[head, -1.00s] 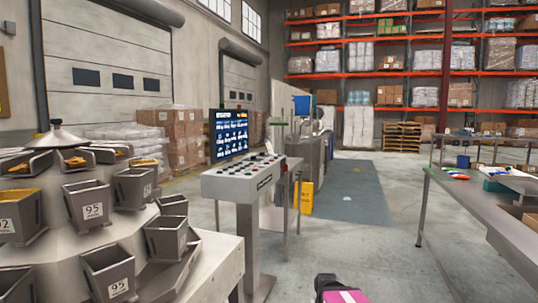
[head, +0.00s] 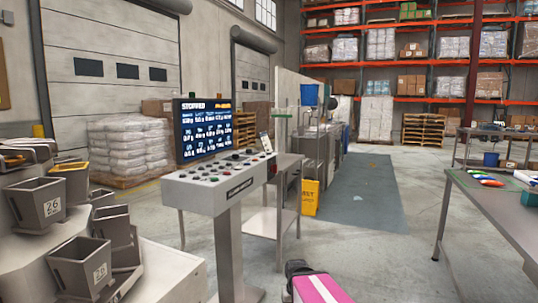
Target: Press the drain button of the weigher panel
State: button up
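The weigher panel (head: 222,192) is a grey sloped console on a metal post, left of centre in the head view. Its top carries several dark buttons, a few of them coloured, too small to tell which one is the drain button. A screen (head: 206,128) reading "STOPPED" stands behind the buttons. Part of my arm, with a pink and white section, shows at the bottom centre, below and to the right of the panel and apart from it. My gripper's fingers cannot be made out.
The weigher's grey buckets (head: 80,267) stand close at the left. A steel table (head: 486,205) is at the right. A small table (head: 268,222) and a yellow sign (head: 311,197) stand beyond the panel. The floor between panel and right table is clear.

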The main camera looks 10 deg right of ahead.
grip_shut()
dwell(1.8)
